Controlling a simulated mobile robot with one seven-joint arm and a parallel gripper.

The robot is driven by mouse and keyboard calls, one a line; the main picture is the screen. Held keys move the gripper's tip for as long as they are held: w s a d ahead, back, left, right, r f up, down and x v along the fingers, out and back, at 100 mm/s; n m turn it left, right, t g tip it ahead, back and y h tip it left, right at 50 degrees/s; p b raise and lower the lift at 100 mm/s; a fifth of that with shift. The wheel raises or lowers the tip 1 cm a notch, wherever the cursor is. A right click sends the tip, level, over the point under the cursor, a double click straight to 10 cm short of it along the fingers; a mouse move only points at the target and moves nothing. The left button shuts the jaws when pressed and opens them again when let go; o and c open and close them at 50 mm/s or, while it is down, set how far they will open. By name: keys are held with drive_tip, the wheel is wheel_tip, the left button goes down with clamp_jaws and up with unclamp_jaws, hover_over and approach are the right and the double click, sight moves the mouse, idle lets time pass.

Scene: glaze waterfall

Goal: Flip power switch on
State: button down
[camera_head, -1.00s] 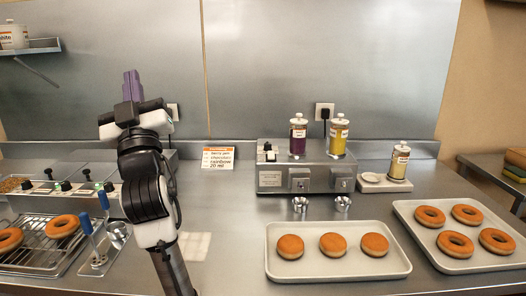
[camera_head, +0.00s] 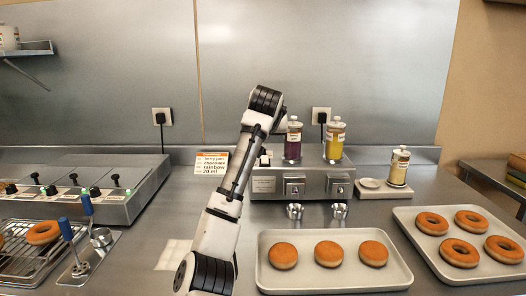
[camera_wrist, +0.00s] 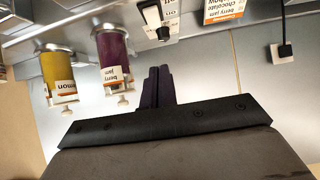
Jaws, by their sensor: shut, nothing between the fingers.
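The dispenser machine (camera_head: 317,184) stands at the back of the counter, with a small black-and-white switch (camera_head: 265,161) on its top left, partly behind my arm. In the wrist view the switch (camera_wrist: 154,17) is at the top, its black part tilted. The fingertips are apart from the switch, beside the berry jam jar (camera_wrist: 113,58) in that picture. In the head view my arm hides most of the gripper. I cannot tell whether the switch is on or off.
The berry jam jar and a yellow lemon jar (camera_head: 334,141) stand on the machine close to the switch. A recipe card (camera_head: 212,163) stands to its left. A tray of doughnuts (camera_head: 262,272) lies in front. A black plug (camera_head: 321,117) is on the wall behind.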

drive_tip(key=p, duration=0.2)
hover_over(265, 158)
drive_tip(key=s, duration=0.2)
wheel_tip(265, 158, down, 4)
drive_tip(key=shift+w+a, duration=0.1)
drive_tip(key=shift+w, duration=0.05)
wheel_tip(265, 158, down, 3)
drive_tip(key=shift+w+r+p, duration=0.1)
drive_tip(key=shift+r+p, duration=0.05)
drive_tip(key=shift+p, duration=0.15)
drive_tip(key=shift+w+f, duration=0.1)
drive_tip(key=shift+f, duration=0.55)
drive_tip(key=shift+r+p, duration=0.15)
drive_tip(key=shift+p, duration=0.45)
drive_tip(key=shift+w+g+p, duration=0.1)
drive_tip(key=shift+g+p, duration=0.2)
drive_tip(key=shift+p, duration=0.4)
drive_tip(key=shift+w+g+p, duration=0.15)
drive_tip(key=shift+g+p, duration=0.25)
drive_tip(key=shift+p, duration=0.7)
drive_tip(key=shift+f, duration=0.35)
drive_tip(key=shift+w+f, duration=0.25)
drive_tip(key=shift+w, duration=0.1)
